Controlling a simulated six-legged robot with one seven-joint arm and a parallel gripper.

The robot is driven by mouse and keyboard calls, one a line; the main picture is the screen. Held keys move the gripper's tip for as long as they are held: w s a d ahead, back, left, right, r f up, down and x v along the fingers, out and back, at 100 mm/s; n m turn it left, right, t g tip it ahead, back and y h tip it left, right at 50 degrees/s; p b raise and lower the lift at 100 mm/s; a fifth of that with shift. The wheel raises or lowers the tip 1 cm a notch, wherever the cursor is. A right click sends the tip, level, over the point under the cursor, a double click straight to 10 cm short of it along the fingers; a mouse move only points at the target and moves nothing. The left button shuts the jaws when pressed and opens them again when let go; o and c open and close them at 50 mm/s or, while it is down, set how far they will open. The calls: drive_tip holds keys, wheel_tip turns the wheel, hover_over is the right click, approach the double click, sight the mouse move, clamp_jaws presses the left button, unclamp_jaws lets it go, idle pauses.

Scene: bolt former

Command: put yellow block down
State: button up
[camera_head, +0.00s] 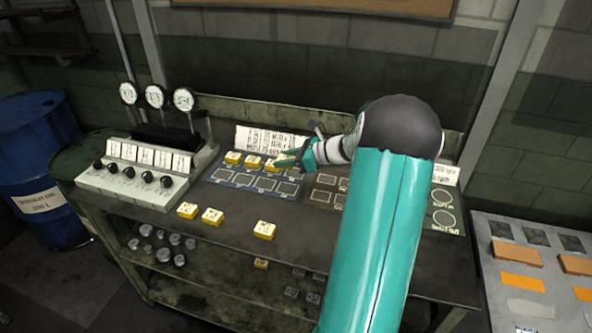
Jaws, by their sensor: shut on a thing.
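My gripper (283,160) reaches over the bench from the right and is shut on a yellow block (271,165). That block is at the top row of the blue board (238,187), which has outlined rectangular slots. I cannot tell whether the held block touches the board. Two other yellow blocks, one at the left end (233,158) and one beside it (253,161), sit in the same row. Three more yellow blocks lie on the bench front: one at left (187,210), one beside it (212,216) and one farther right (264,230). My arm hides part of the bench.
A control panel (130,185) with knobs and gauges stands left of the blue board. A brown board (323,188) with slots lies to its right. A white sign (257,138) stands behind. A grey table (490,268) with orange pieces is at right. Bare bench top lies in front.

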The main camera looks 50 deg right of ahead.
drive_tip(key=w+d+f, duration=0.3)
drive_tip(key=d, duration=0.2)
hover_over(295, 173)
drive_tip(key=f, duration=0.3)
drive_tip(key=a+f, duration=0.1)
drive_tip(key=f, duration=0.1)
drive_tip(key=shift+s, duration=0.15)
drive_tip(key=shift+d+f, duration=0.35)
drive_tip(key=shift+w+d+f, duration=0.1)
drive_tip(key=shift+f, duration=0.75)
drive_tip(key=shift+w+d+f, duration=0.1)
drive_tip(key=shift+f, duration=0.75)
drive_tip(key=shift+f, duration=0.2)
drive_tip(key=o, duration=1)
drive_tip(key=shift+r, duration=0.1)
